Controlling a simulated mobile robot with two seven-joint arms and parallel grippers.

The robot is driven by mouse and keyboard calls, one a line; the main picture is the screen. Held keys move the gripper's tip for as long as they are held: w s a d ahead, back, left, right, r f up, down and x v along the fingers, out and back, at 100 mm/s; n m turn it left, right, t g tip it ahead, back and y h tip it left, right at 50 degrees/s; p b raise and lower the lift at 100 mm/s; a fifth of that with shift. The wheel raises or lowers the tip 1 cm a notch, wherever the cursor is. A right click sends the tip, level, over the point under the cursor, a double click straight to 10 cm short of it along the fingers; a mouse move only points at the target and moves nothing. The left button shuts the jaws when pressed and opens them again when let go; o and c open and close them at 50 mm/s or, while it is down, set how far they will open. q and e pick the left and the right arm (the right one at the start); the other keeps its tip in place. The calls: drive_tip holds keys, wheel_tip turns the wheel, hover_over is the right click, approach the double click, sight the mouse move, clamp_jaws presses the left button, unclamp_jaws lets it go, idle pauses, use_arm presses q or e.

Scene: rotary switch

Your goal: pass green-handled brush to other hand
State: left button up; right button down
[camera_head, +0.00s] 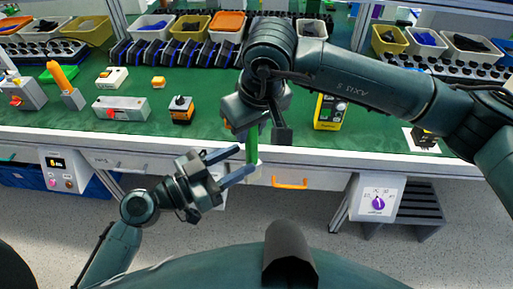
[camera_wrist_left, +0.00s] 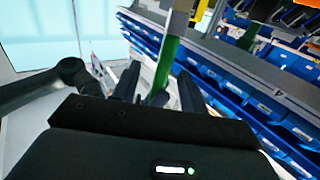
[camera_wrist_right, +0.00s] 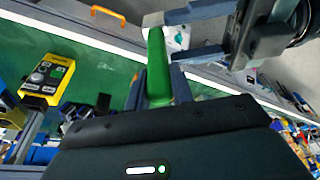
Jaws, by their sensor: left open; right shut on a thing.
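The green-handled brush (camera_head: 252,145) hangs roughly upright at the bench's front edge, its green handle (camera_wrist_right: 157,65) between the fingers of my right gripper (camera_wrist_right: 157,92). My right gripper (camera_head: 257,128) is shut on it from above. My left gripper (camera_head: 230,165) is open just left of the brush's lower part, its fingers pointing at it. In the left wrist view the brush (camera_wrist_left: 166,62) shows ahead, between the open left fingers (camera_wrist_left: 158,92). The fingers of my left gripper also show in the right wrist view (camera_wrist_right: 183,38), near the brush's far end. I cannot tell whether they touch it.
The green-topped bench (camera_head: 215,128) carries a yellow-black device (camera_head: 329,112), switch boxes (camera_head: 122,108) and bins at the back. An orange drawer handle (camera_head: 290,183) is right of the brush. A white box with a purple knob (camera_head: 378,203) hangs at the lower right.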

use_arm(q)
drive_tip(key=x, duration=0.7)
drive_tip(key=shift+c, duration=0.3)
drive_tip(key=shift+s+d, duration=0.1)
clamp_jaws()
use_arm(e)
drive_tip(key=c, duration=2.2)
unclamp_jaws()
drive_tip(key=shift+w, duration=0.1)
drive_tip(key=c, duration=1.1)
unclamp_jaws()
